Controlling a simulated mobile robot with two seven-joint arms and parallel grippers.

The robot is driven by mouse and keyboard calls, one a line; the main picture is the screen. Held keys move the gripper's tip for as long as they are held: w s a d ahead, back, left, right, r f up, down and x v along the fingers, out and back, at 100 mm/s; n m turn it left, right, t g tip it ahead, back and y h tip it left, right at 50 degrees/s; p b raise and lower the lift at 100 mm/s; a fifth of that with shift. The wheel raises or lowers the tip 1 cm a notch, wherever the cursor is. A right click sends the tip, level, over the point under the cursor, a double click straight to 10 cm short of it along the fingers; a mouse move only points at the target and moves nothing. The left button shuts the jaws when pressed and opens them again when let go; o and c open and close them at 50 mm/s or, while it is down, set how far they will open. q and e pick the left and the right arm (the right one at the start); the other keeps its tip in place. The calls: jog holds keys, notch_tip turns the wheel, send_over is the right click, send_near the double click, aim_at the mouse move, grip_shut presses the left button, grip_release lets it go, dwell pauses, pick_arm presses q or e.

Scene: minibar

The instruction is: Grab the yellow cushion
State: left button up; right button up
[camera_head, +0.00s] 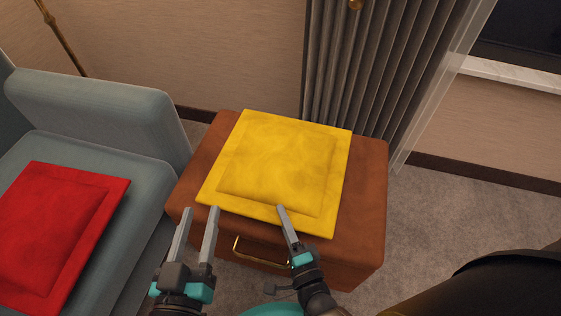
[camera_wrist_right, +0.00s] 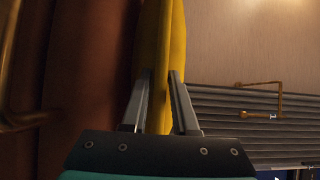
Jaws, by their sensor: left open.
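The yellow cushion (camera_head: 275,160) lies flat on top of a brown cabinet (camera_head: 365,205). My left gripper (camera_head: 200,209) is open and empty, in front of the cushion's near left corner. My right gripper is at the cushion's near edge; in the head view one finger shows over the edge and the other is hidden. In the right wrist view the cushion (camera_wrist_right: 165,35) is seen edge-on, its edge between the two fingers of my right gripper (camera_wrist_right: 160,75). Whether they press on it cannot be told.
A gold handle (camera_head: 258,250) is on the cabinet's front. A grey-blue sofa (camera_head: 100,115) with a red cushion (camera_head: 55,235) stands at the left. A grey curtain (camera_head: 355,70) hangs behind the cabinet. Carpet (camera_head: 440,220) is free at the right.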

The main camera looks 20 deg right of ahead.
grip_shut()
jog(key=shift+w+r, duration=0.1)
dwell(0.8)
